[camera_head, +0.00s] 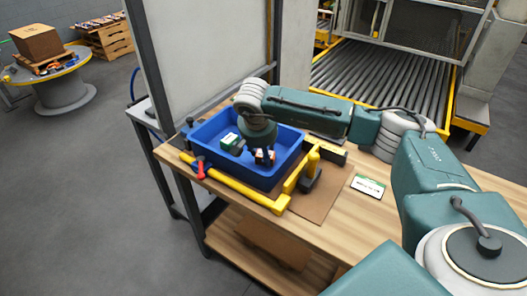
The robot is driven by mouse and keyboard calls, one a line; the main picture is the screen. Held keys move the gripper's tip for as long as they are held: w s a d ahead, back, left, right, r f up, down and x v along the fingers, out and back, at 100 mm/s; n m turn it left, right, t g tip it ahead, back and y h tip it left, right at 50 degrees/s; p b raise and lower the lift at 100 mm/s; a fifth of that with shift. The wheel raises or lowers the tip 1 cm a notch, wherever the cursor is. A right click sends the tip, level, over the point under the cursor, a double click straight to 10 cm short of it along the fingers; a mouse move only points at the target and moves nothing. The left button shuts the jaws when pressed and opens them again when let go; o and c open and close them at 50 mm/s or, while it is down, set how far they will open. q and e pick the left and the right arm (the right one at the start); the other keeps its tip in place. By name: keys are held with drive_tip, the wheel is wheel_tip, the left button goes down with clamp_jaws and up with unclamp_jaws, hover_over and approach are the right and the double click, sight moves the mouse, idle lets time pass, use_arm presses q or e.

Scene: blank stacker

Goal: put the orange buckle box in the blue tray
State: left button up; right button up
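The blue tray (205,167) sits at the left end of the wooden workbench. The small orange box (259,157), with a pale part showing, is inside the tray at its right side. My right gripper (265,158) points down into the tray, with its fingers at the orange box and covering part of it. I cannot tell whether the fingers grip the box or only stand beside it. My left gripper is not in view.
A green and white box (231,143) is also in the tray. A yellow frame (237,187) with a red clamp (200,170) runs along the tray's front. A white-green card (368,186) lies on the bench (340,235). A roller conveyor (385,75) stands behind.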

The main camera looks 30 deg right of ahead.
drive_tip(key=o, duration=1.3)
drive_tip(key=shift+r, duration=0.1)
drive_tip(key=b+v, duration=0.1)
drive_tip(key=v, duration=1.1)
